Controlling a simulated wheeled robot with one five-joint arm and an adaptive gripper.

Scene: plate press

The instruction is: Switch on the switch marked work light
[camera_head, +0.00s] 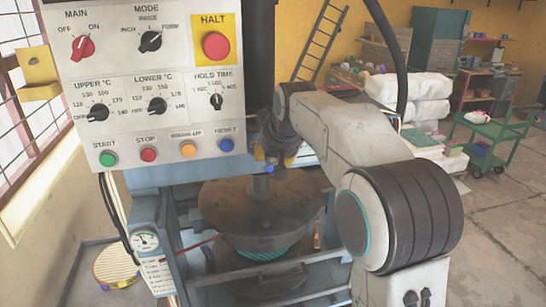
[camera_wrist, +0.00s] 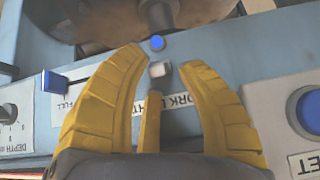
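The label reading WORK LIGHT (camera_wrist: 178,101) shows on the blue panel in the wrist view, partly covered by my yellow fingers. Just above it are a small pale square piece (camera_wrist: 161,69) and a round blue tip (camera_wrist: 157,42), which seem to be the work light switch. Its on or off position cannot be told. In the head view my gripper (camera_head: 263,158) is small and partly hidden by my arm, above the press; a blue spot (camera_head: 268,170) shows there.
A large blue button (camera_wrist: 308,108) with a label ending in ET is at the right. The control panel (camera_head: 120,127) hangs near my arm; the round press plate (camera_head: 225,195) lies below.

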